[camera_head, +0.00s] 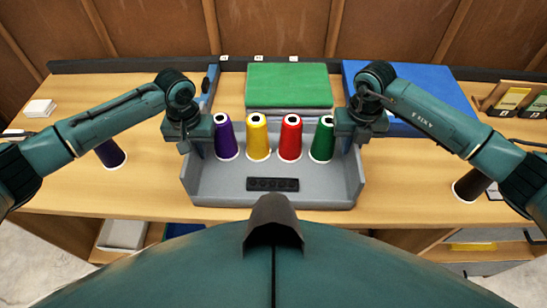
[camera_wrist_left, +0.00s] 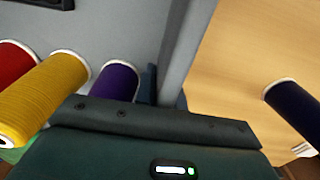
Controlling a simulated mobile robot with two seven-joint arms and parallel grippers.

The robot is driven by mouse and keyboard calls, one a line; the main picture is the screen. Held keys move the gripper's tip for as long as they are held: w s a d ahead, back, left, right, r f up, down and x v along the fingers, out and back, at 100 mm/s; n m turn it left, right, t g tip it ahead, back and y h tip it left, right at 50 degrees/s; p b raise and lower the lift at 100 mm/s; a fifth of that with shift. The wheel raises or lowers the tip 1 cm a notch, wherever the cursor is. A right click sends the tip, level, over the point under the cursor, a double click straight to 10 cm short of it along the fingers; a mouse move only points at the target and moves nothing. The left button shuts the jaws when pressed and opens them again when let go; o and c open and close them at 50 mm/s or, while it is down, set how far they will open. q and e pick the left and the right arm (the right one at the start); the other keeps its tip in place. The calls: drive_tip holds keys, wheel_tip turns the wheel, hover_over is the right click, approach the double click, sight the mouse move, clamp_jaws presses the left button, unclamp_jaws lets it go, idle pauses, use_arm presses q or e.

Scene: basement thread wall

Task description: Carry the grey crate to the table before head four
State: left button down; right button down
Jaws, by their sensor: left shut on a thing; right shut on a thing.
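The grey crate (camera_head: 215,185) rests on or just over the wooden table in the middle of the head view; I cannot tell if it touches. In it stand upright a purple cone (camera_head: 225,138), a yellow cone (camera_head: 257,138), a red cone (camera_head: 290,138) and a green cone (camera_head: 322,140). My left gripper (camera_head: 192,138) is shut on the crate's left wall, which also shows in the left wrist view (camera_wrist_left: 188,45). My right gripper (camera_head: 355,130) is shut on the right wall. The fingertips are mostly hidden.
The wooden table (camera_head: 75,200) has a dark blue cone (camera_head: 110,153) at left and a dark brown cone (camera_head: 470,184) at right. Behind the crate lie a green stack (camera_head: 288,84) and a blue board (camera_head: 430,85). A card rack (camera_head: 515,100) stands far right.

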use_arm(q)
drive_tip(key=shift+w+r, duration=0.1)
drive_tip(key=shift+r, duration=0.05)
use_arm(e)
drive_tip(key=shift+r, duration=0.15)
